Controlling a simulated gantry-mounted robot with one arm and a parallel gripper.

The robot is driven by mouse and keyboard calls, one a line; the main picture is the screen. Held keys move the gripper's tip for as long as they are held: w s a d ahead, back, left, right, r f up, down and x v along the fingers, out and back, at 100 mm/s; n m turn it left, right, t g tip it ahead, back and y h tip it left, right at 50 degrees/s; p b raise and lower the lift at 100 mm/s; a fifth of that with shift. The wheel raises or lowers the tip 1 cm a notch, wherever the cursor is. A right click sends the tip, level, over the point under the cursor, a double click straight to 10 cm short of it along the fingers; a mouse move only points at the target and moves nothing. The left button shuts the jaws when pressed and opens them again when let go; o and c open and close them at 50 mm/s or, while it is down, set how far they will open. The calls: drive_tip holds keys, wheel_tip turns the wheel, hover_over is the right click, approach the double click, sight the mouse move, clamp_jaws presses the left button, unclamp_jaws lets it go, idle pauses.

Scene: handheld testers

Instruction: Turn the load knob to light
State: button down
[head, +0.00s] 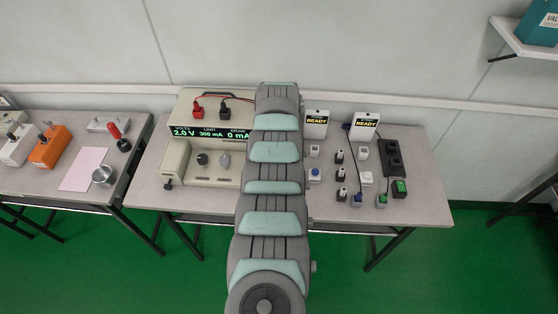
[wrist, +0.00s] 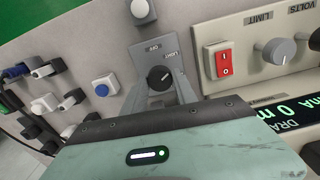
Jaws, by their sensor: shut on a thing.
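The load knob (wrist: 160,78) is a round black knob on a grey panel in the wrist view, with the words OFF and LIGHT printed beyond it. A short pale mark shows on its face; I cannot tell for sure which label it points at. My gripper (wrist: 161,84) has its two grey fingers on either side of the knob and is shut on it. In the head view my own arm hides the knob and the gripper.
A red rocker switch (wrist: 224,64) and a grey limit knob (wrist: 279,51) sit to the right. The supply display (head: 209,132) reads 2.0 V, 300 mA and 0 mA. A blue button (wrist: 104,87) and several small plugs and switches lie left. A white button (wrist: 141,9) is beyond the knob.

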idle(0.3)
drive_tip(key=c, duration=1)
unclamp_jaws()
drive_tip(key=shift+o, duration=0.2)
wheel_tip(320, 180, up, 11)
drive_tip(key=p, duration=0.2)
drive_tip(key=shift+p, duration=0.4)
